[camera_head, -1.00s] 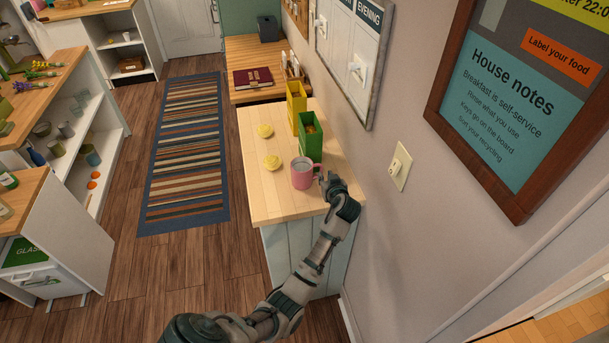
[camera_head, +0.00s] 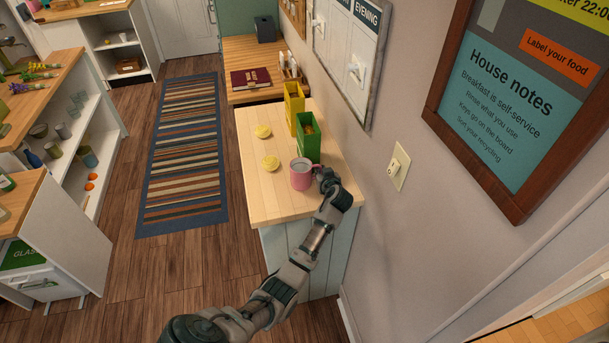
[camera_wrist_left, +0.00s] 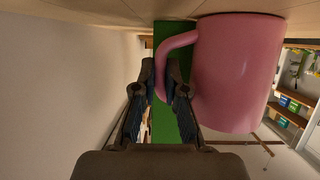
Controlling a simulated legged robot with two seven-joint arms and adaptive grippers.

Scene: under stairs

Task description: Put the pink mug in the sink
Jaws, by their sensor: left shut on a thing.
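The pink mug (camera_head: 301,175) stands upright on the near part of the light wooden counter (camera_head: 275,205), close to the wall. My left gripper (camera_head: 323,174) is at the mug's right side, by its handle. In the left wrist view the pink mug (camera_wrist_left: 238,72) fills the right part, and my left gripper (camera_wrist_left: 164,88) has its fingers on either side of the handle, shut on it. The mug's inside looks greyish in the head view. No sink can be made out. My right gripper is not in view.
A green box (camera_head: 309,137) stands just behind the mug, with a yellow box (camera_head: 293,108) beyond it. Two yellow round things (camera_head: 266,147) lie to the left. The wall with a light switch (camera_head: 399,166) is close on the right. A striped rug (camera_head: 185,155) lies on the floor.

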